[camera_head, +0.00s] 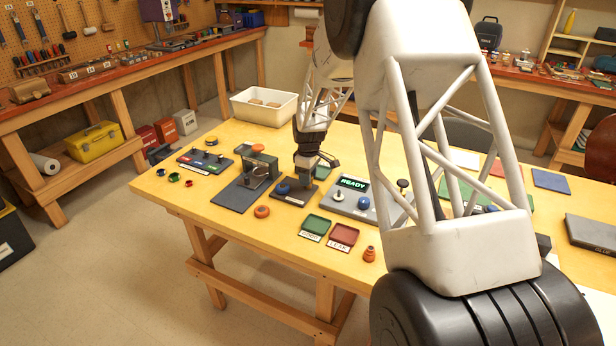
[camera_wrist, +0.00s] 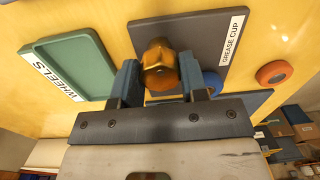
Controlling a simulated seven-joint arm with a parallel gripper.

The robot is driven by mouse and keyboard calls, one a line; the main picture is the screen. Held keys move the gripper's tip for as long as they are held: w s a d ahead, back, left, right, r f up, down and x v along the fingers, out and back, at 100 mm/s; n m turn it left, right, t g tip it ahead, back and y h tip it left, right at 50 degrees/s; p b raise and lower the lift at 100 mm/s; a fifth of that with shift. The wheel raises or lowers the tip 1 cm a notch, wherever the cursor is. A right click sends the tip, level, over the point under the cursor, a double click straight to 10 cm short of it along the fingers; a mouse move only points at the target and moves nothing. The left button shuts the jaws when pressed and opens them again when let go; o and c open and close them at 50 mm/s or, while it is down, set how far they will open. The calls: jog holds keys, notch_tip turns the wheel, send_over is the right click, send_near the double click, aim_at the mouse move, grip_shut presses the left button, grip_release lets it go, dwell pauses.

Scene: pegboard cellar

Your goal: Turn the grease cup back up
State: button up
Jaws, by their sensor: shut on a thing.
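The grease cup (camera_wrist: 160,66) is a brass-coloured piece with a hex-sided body and a rounded end, seen in the wrist view. My gripper (camera_wrist: 160,80) is shut on it, one blue-grey jaw on each side. It is over a dark plate (camera_wrist: 196,28) labelled GREASE CUP; I cannot tell whether the cup touches the plate or which way up it is. In the head view my gripper (camera_head: 304,182) is low over the table beside a blue knob (camera_head: 283,189), and the cup is hidden there.
A green tray (camera_wrist: 75,65) labelled WHEELS lies left in the wrist view. An orange ring (camera_head: 262,211), green tray (camera_head: 317,224) and red tray (camera_head: 344,235) lie near the front. A dark fixture (camera_head: 258,165) stands left, a READY box (camera_head: 352,200) right. Bare tabletop (camera_head: 215,210) shows front left.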

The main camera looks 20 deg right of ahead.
jog(key=shift+n, duration=0.6)
jog(key=o, duration=0.9)
jog(key=shift+w+r, duration=0.1)
jog(key=shift+r, duration=3.85)
